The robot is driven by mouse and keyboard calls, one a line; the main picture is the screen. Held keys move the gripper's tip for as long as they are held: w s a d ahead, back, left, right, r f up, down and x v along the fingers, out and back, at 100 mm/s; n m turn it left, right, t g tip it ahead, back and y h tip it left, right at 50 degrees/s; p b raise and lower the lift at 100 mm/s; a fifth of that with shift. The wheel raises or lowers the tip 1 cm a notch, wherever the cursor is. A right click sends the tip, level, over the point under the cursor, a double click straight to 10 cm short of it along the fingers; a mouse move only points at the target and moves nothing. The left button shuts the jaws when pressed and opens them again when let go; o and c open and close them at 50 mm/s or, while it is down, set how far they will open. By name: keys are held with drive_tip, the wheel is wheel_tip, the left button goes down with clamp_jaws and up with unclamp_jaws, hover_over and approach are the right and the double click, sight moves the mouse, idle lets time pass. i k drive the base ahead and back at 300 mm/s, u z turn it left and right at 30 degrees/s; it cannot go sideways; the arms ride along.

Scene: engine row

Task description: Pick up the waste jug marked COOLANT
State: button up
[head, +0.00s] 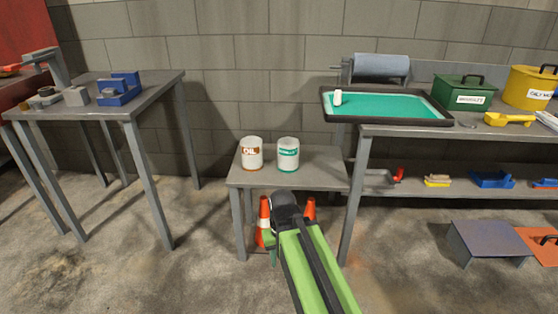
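Two white jugs stand upright side by side on a low grey table (322,178). The right jug (288,154) has a teal-green band with small lettering that I cannot read for certain; it fits the COOLANT jug. The left jug (251,153) has an orange-brown label reading OIL. A small gap separates them. My green arm reaches up from the bottom, and its dark joint ends in front of the low table's front edge, below the right jug. Nothing touches the jugs.
Orange cones (264,222) stand under the low table. At right, a workbench (400,131) carries a green-lined tray (395,104), a green box (464,93) and a yellow bin (529,88). A taller table (150,95) with blue parts stands left. Open floor lies between.

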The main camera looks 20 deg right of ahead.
sight(288, 155)
drive_tip(key=u, duration=0.75)
drive_tip(key=k, duration=0.25)
drive_tip(key=u, duration=3.7)
drive_tip(key=k, duration=1.8)
drive_tip(key=z, duration=4.4)
drive_tip(key=i, duration=0.15)
drive_tip(key=u, duration=2.6)
drive_tip(key=i, duration=0.7)
drive_tip(key=z, duration=0.05)
